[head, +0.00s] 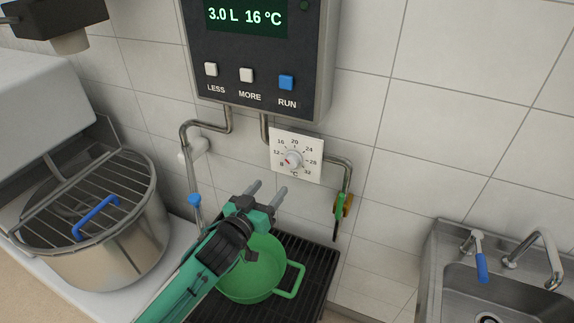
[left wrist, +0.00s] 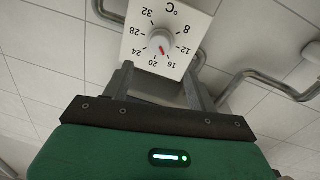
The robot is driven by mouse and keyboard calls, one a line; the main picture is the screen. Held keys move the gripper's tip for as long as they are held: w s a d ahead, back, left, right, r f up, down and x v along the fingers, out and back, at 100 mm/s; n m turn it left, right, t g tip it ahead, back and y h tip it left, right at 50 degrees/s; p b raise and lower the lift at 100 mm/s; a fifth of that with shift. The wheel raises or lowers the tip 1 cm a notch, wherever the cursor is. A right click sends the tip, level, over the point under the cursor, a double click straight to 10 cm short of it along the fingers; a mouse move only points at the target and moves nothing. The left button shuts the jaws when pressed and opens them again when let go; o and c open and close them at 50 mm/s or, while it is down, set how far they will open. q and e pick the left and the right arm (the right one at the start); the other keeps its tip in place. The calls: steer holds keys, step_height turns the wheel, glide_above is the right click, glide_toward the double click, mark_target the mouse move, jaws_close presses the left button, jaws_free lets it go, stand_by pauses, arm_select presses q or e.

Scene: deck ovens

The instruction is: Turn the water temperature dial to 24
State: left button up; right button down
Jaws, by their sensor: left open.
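The display (head: 245,16) reads 3.0 L and 16 °C. My left gripper (head: 266,191) is open and empty, below and left of the dial in the head view. In the left wrist view its two fingers (left wrist: 158,72) point toward the plate, with the knob just beyond and between the tips. My right gripper is not in view.
A green pot (head: 262,285) stands on a black grate (head: 315,265) under my arm. A mixer bowl (head: 110,245) is at left, a sink (head: 500,290) at right.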

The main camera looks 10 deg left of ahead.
mark_target(290, 164)
arm_select(q)
steer(key=p+x, duration=0.2)
steer(key=x, duration=0.8)
steer(key=shift+w+d, duration=0.1)
steer(key=shift+w, duration=0.15)
steer(key=c, duration=1)
